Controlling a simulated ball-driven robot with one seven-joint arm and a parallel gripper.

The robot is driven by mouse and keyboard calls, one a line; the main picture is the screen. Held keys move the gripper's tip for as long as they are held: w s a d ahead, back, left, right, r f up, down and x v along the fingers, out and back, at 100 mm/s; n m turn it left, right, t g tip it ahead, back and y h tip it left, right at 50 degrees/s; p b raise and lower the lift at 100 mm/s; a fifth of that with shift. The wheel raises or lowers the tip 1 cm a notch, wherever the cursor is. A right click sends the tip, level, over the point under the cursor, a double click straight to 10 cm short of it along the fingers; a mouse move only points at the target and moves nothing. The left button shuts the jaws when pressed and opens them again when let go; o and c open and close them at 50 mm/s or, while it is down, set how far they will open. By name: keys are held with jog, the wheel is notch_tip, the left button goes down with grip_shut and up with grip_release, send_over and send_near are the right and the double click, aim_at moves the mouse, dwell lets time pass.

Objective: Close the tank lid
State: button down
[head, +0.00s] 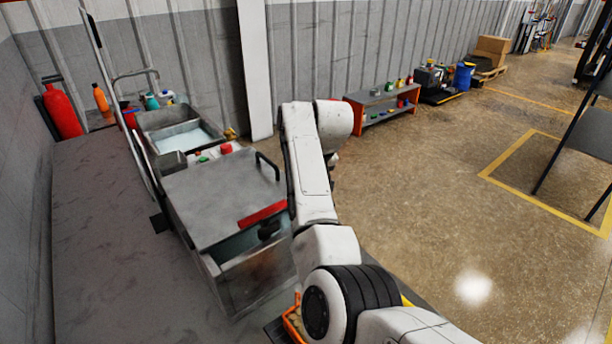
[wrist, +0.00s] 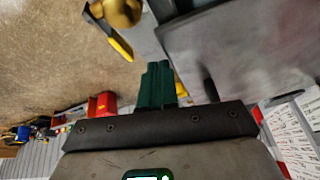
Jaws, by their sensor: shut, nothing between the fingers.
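The tank (head: 258,275) is a grey metal box at the left of the head view. A flat grey lid (head: 222,195) with a dark bar handle (head: 268,165) and a red strip lies over it; a gap with a pale green inside shows under its front edge. My gripper shows in the wrist view as dark green fingers (wrist: 157,72), shut and empty. A grey panel (wrist: 235,50), perhaps the lid, is beside the fingers in the wrist view; contact cannot be told.
An open basin (head: 185,137) stands behind the tank, with a thin upright panel (head: 118,105) at its left. A red extinguisher (head: 62,110) and bottles stand by the wall. An orange shelf (head: 382,105) stands farther back. The floor at right is clear up to a grey table (head: 583,132).

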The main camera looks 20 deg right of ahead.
dwell(0.3)
jog(key=s+d+r, duration=0.1)
jog(key=d+r, duration=0.6)
jog(key=d, duration=0.2)
jog(key=shift+s+r, duration=0.25)
jog(key=shift+d, duration=0.15)
